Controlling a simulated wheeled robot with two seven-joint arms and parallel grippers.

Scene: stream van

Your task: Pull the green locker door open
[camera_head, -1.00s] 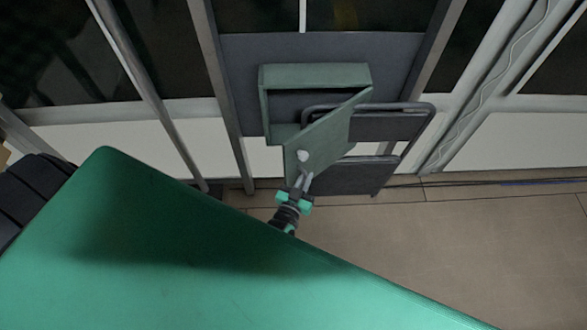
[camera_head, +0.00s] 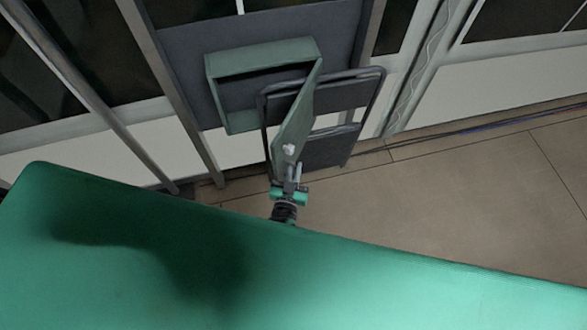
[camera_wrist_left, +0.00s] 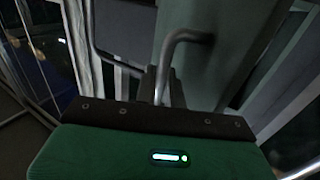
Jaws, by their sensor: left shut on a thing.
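The green locker (camera_head: 222,92) is a shallow open-fronted box fixed on a grey panel. Its green door (camera_head: 299,112) hangs from the right side and stands swung well outward, seen at a steep angle. A pale handle or knob (camera_head: 289,149) is near the door's free lower edge. My left gripper (camera_head: 296,172) is at that edge, shut on the handle. In the left wrist view, a bent metal handle (camera_wrist_left: 187,37) runs from the green door face (camera_wrist_left: 228,50) down to the gripper (camera_wrist_left: 158,92). The fingertips are mostly hidden there. My right gripper is not in view.
A dark-framed folding chair (camera_head: 350,92) stands right behind the door, overlapping it in view; whether they touch is unclear. Metal posts (camera_head: 172,85) stand left of the locker. Cables (camera_head: 440,142) lie along the wall base. The tiled floor (camera_head: 470,200) to the right is clear.

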